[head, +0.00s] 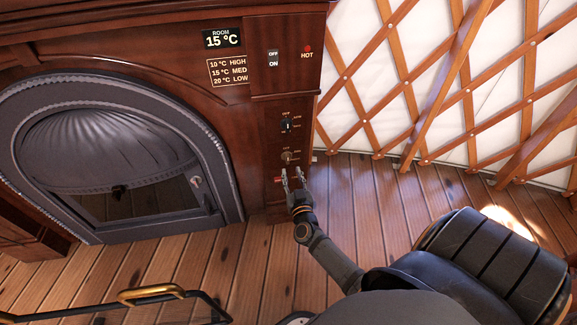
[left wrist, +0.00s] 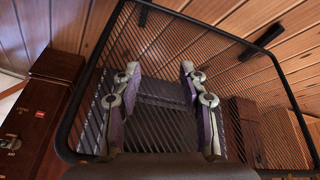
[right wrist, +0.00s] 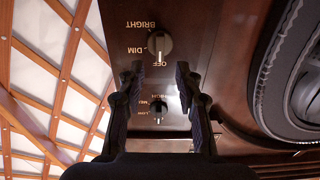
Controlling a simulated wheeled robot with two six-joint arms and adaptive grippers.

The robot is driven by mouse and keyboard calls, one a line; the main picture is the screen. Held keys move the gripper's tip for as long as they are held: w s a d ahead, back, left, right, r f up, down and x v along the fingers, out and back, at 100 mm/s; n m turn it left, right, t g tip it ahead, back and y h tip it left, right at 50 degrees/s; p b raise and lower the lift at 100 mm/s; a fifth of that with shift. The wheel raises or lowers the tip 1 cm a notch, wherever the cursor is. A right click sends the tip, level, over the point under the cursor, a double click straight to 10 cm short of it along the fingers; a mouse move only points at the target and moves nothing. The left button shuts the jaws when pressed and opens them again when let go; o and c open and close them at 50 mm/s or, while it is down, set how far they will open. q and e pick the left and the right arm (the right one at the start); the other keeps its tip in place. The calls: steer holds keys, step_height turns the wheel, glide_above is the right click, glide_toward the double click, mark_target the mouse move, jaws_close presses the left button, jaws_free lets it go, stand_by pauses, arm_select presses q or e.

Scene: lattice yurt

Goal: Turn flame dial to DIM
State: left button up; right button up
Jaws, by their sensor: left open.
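The flame dial (head: 290,157) is the lower of two knobs on the dark wood panel right of the stove. In the right wrist view the flame dial (right wrist: 160,43) shows upside down, with BRIGHT, DIM and OFF labels; its white mark points to OFF. My right gripper (head: 292,173) is just below and in front of it, open and empty; its fingers also show in the right wrist view (right wrist: 158,72), apart from the dial. My left gripper (left wrist: 160,68) is open and empty in the left wrist view, before a black wire mesh screen (left wrist: 232,62); it is out of the head view.
A second, black dial (head: 287,125) sits above the flame dial. An OFF/ON switch (head: 273,58) and red HOT light (head: 307,48) are higher up. The arched stove (head: 110,232) is at left. A black leather seat (head: 490,262) stands at lower right. Lattice wall is behind.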

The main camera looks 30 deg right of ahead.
mark_target(288, 160)
steer(key=b+x, duration=0.1)
steer(key=x, duration=0.5)
steer(key=shift+w, duration=0.1)
jaws_close()
